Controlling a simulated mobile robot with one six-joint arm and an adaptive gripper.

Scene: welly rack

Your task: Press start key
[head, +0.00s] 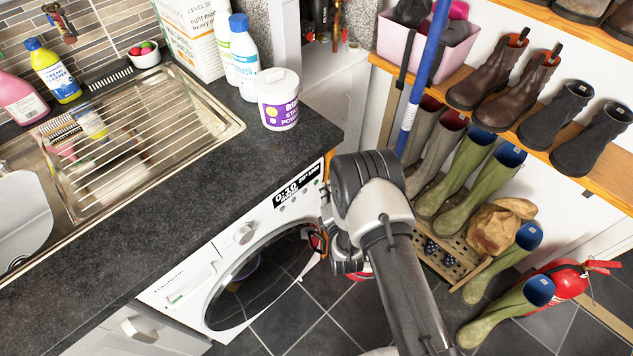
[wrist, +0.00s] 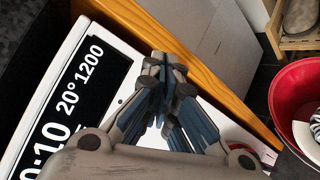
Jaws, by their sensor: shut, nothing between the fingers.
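The white washing machine (head: 208,268) stands under the dark worktop, with a knob (head: 244,234) and a black display (head: 293,190) on its panel. The display also fills the left of the wrist view (wrist: 78,82), reading 10, 20° and 1200. Small round keys (head: 294,201) lie below the display in the head view; I cannot read their labels. My gripper (head: 326,215) is at the right end of the panel, partly hidden by my arm. In the wrist view its fingertips (wrist: 163,64) are shut and empty, over the panel's edge. Whether they touch a key I cannot tell.
The worktop (head: 190,170) overhangs the panel, with a purple-labelled tub (head: 278,98) near its corner. A blue pole (head: 420,80) leans to the right, beside racks of boots (head: 470,175). A red bucket (wrist: 300,100) stands at the right in the wrist view.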

